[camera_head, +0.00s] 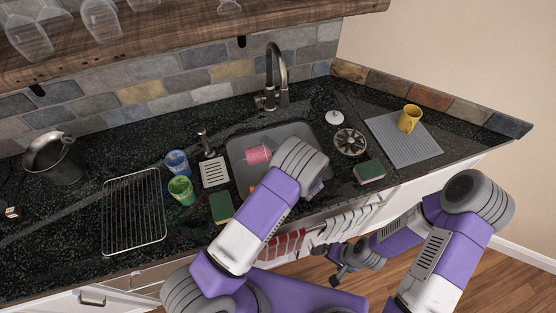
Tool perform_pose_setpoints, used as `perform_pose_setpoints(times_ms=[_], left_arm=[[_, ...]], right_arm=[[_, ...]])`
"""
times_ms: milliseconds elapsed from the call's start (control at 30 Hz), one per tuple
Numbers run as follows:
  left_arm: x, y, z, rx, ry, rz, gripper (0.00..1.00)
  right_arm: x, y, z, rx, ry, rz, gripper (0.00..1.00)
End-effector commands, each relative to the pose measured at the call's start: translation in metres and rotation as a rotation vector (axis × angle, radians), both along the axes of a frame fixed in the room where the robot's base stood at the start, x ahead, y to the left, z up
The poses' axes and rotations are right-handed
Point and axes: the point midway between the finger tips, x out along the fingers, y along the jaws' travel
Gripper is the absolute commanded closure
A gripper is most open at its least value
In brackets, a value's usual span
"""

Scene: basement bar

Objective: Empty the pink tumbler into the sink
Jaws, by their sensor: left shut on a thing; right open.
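The pink tumbler (257,154) is tipped on its side over the grey sink (236,149), its mouth toward the left. My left gripper (272,156) is at its right end and shut on it; my wrist hides most of the fingers. Whether anything is still inside the tumbler, or pouring out, cannot be seen. My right gripper (337,263) is open and empty, low in front of the counter, away from the sink.
The faucet (277,75) rises behind the sink. Left of it are a soap dispenser (206,146), blue cup (177,163), green cup (181,190), sponge (221,207) and wire rack (133,210). A yellow mug (409,119) stands on a grey mat (392,137) at right.

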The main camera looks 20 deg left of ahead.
Motion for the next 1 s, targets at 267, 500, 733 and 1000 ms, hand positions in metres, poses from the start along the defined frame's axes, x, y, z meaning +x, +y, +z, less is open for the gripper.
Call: perform_pose_setpoints(times_ms=[267,500,733,1000], left_arm=[[0.001,-0.001,0.001,0.031,0.016,0.0,0.68],[0.001,-0.001,0.003,0.055,0.031,0.0,0.68],[0.003,0.001,0.006,0.079,0.045,0.0,0.68],[0.005,0.002,0.014,0.135,0.08,0.0,0.68]], right_arm=[[0.0,0.0,0.0,0.0,0.0,0.0,0.0],[0.0,0.0,0.001,0.0,0.0,0.0,0.0],[0.0,0.0,0.002,0.0,0.0,0.0,0.0],[0.0,0.0,0.007,0.0,0.0,0.0,0.0]])
